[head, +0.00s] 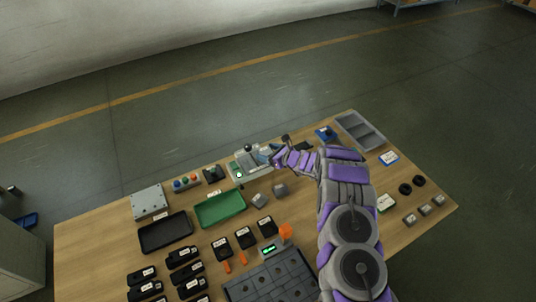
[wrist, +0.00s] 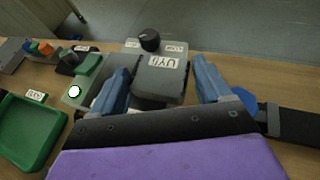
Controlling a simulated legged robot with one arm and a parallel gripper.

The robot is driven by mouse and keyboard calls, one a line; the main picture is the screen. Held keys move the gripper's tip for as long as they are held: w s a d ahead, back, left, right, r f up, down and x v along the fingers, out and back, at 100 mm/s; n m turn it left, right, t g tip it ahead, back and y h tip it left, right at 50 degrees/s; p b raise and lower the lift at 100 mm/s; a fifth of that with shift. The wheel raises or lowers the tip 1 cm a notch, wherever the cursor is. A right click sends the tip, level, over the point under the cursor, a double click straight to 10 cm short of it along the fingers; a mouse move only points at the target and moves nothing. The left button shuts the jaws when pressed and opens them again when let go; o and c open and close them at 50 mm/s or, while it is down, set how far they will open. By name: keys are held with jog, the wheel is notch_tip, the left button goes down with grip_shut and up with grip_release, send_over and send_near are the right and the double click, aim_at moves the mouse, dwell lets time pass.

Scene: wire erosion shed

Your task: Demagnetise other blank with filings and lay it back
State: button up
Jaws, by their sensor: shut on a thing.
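My gripper (wrist: 162,88) is shut, its blue fingers on either side of a grey block with a white label (wrist: 163,62). A grey device (head: 243,167) with a black knob and a lit round green-white light (wrist: 75,91) stands at the table's back, directly at the gripper. I cannot tell whether the held block touches it. In the head view my gripper (head: 280,156) is small and the held block is not clear. Two grey blocks (head: 258,200) (head: 280,189) lie in front of the device. Filings cannot be made out.
A green tray (head: 220,209) and a black tray (head: 165,232) lie to the left. A grey compartment tray (head: 372,146) is at the back right. A blue pot (head: 325,133) stands beyond the gripper.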

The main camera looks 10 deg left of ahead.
aim_at(268, 153)
jog(key=shift+r+p, duration=0.35)
jog(key=shift+r, duration=2.9)
